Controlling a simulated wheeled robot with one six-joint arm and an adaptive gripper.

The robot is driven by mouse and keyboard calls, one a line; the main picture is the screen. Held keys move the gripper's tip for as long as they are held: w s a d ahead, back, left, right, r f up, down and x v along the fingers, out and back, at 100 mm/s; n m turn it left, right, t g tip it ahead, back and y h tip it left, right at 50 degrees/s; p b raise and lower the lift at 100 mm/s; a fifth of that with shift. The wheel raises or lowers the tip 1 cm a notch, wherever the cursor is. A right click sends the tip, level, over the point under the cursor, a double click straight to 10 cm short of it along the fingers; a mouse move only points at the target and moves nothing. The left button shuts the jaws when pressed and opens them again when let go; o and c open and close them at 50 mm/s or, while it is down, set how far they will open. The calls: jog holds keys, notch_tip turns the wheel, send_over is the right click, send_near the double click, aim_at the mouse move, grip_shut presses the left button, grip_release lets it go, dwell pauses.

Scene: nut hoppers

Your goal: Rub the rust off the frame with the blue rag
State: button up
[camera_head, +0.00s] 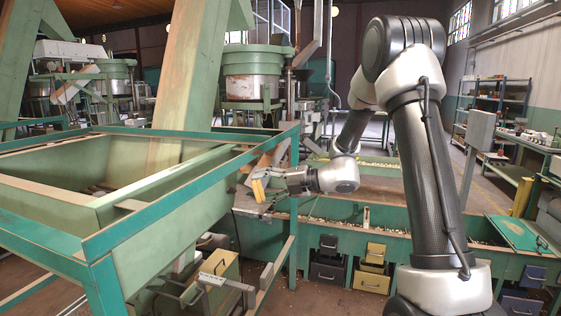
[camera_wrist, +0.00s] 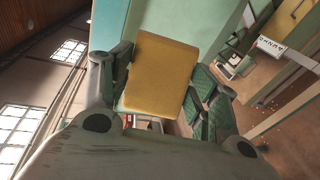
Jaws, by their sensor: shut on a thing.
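My gripper (camera_head: 262,184) is shut on a yellow, flat, block-like pad (camera_head: 258,190). In the wrist view the pad (camera_wrist: 160,75) sits between the two fingers of my gripper (camera_wrist: 163,85). The green frame (camera_head: 180,140) of the large hopper fills the left of the head view, with brownish, worn patches inside its rim. The gripper is beside the frame's right corner; I cannot tell whether the pad touches it. A pale green surface (camera_wrist: 210,20) lies behind the pad in the wrist view. No blue rag shows in either view.
A long green trough (camera_head: 340,212) with scattered nuts runs behind and below my arm. Yellow and dark drawers (camera_head: 371,281) are under it. A slanted green beam (camera_head: 188,75) rises from the hopper. A grey box on a post (camera_head: 481,130) stands at right.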

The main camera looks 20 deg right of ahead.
aim_at(264, 148)
jog(key=w+d+r+m+t+h, duration=0.4)
jog(key=w+d+r+m+t, duration=0.1)
jog(key=d+r+m+t, duration=0.15)
jog(key=shift+t, duration=0.45)
jog(key=shift+w+a+f, duration=0.1)
jog(key=shift+w+a, duration=0.45)
jog(key=shift+a, duration=0.25)
jog(key=shift+w+a+r, duration=0.1)
jog(key=shift+w+a, duration=0.4)
jog(key=shift+a, duration=0.25)
jog(key=shift+w+a+f, duration=0.1)
jog(key=shift+w+a, duration=0.45)
jog(key=shift+a, duration=0.25)
jog(key=shift+w+a, duration=0.55)
jog(key=shift+a, duration=0.2)
jog(key=shift+w+d, duration=1.3)
jog(key=shift+w, duration=0.25)
jog(key=shift+w+d, duration=0.75)
jog(key=shift+w, duration=0.3)
jog(key=shift+w+d, duration=0.7)
jog(key=shift+w, duration=0.4)
jog(key=shift+w+d, duration=0.75)
jog(key=shift+w, duration=0.4)
